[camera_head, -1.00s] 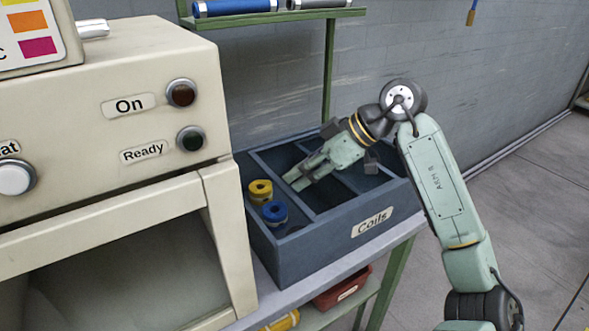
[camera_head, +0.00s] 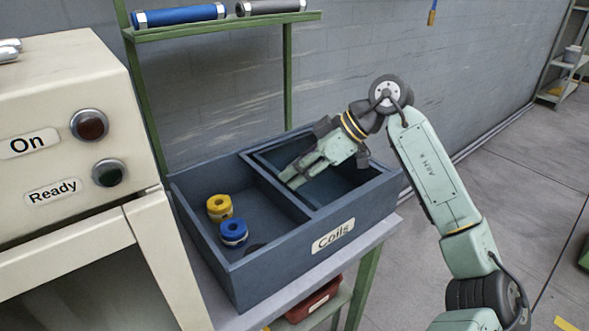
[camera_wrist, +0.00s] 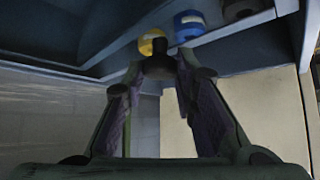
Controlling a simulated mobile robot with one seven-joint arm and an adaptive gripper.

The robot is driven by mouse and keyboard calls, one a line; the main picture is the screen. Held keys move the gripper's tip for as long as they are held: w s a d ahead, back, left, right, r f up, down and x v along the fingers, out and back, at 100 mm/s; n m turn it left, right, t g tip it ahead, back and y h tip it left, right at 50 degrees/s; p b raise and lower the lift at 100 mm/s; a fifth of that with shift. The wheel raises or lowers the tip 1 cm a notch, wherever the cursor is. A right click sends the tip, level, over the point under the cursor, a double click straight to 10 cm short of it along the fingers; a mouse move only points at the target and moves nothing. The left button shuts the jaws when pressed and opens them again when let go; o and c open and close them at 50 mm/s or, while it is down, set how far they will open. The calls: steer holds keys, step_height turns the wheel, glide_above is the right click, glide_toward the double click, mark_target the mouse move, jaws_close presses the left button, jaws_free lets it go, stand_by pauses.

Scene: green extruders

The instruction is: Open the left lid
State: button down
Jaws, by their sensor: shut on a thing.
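The dark blue box (camera_head: 275,252) labelled Coils stands on the table beside the machine, with a divider (camera_head: 272,186) between its left and right parts. The left part is uncovered and shows its inside. I cannot clearly make out a separate left lid. My gripper (camera_head: 289,181) reaches in from the right, its tips low near the divider. In the wrist view my gripper (camera_wrist: 160,72) is shut on a small dark knob-like piece (camera_wrist: 159,65). What that piece belongs to is hidden in the head view.
A yellow coil (camera_head: 220,208) and a blue coil (camera_head: 234,232) stand in the left part, with a dark coil (camera_head: 256,248) near the front wall. The cream machine (camera_head: 75,185) is close on the left. A green shelf (camera_head: 225,24) with cylinders is behind.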

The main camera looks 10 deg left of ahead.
steer(key=c, duration=1.7)
jaws_free()
steer(key=shift+w+d+r, duration=0.2)
steer(key=shift+w+d, duration=0.25)
steer(key=shift+w, duration=0.1)
steer(key=shift+o, duration=1.4)
steer(key=shift+w+d, duration=0.1)
steer(key=shift+d, duration=0.1)
steer(key=shift+o, duration=0.4)
steer(key=shift+a+f, duration=0.1)
steer(key=shift+f, duration=0.05)
steer(key=s+v, duration=0.1)
steer(key=v, duration=1.1)
steer(key=shift+w, duration=0.35)
